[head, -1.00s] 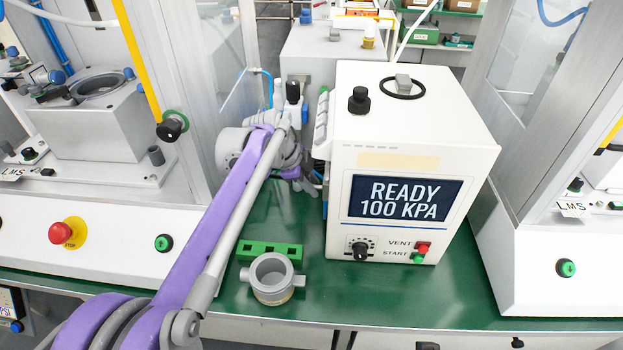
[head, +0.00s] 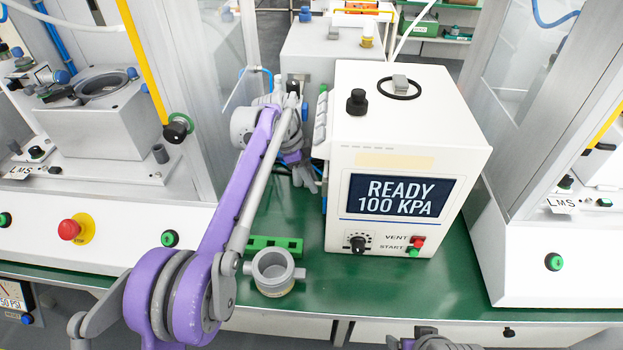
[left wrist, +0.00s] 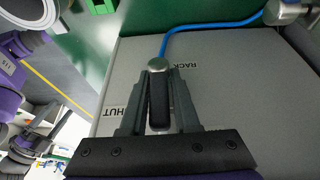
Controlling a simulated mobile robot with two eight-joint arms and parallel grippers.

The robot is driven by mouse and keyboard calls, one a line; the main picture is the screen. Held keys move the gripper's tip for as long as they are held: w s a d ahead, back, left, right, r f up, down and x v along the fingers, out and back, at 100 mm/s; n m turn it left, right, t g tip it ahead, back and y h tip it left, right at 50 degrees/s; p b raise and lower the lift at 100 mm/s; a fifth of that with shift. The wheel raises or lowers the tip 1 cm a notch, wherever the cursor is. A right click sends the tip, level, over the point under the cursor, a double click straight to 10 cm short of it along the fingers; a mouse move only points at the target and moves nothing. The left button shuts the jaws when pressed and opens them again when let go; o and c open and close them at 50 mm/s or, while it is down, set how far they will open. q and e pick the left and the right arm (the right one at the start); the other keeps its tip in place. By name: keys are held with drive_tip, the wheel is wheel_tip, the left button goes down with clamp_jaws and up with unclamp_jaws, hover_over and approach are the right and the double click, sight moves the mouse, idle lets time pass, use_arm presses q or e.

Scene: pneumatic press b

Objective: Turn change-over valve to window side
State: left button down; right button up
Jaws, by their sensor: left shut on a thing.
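The change-over valve's black lever (left wrist: 158,101) lies between my left gripper's fingers (left wrist: 158,95) in the left wrist view. The gripper is shut on it. The lever's round metal pivot (left wrist: 158,64) is just beyond the fingertips, with a blue hose behind it. The grey panel carries upside-down lettering, "RACK" to the right of the pivot and a partly covered "HUT" to the left. In the head view my left gripper (head: 308,178) points down beside the white display box (head: 337,150); the valve is hidden there. My right gripper is not discernible.
The display box reads "READY 100 KPA". A grey ring-shaped part (head: 273,272) and a green block (head: 276,246) sit on the green bench (head: 385,290) near my left arm. Glass-sided machines stand left and right. The bench in front of the display box is clear.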

use_arm(q)
drive_tip(key=c, duration=0.8)
unclamp_jaws()
drive_tip(key=shift+d, duration=0.1)
drive_tip(key=shift+o, duration=0.2)
drive_tip(key=p+v, duration=0.2)
drive_tip(key=v, duration=0.8)
drive_tip(key=shift+r, duration=0.4)
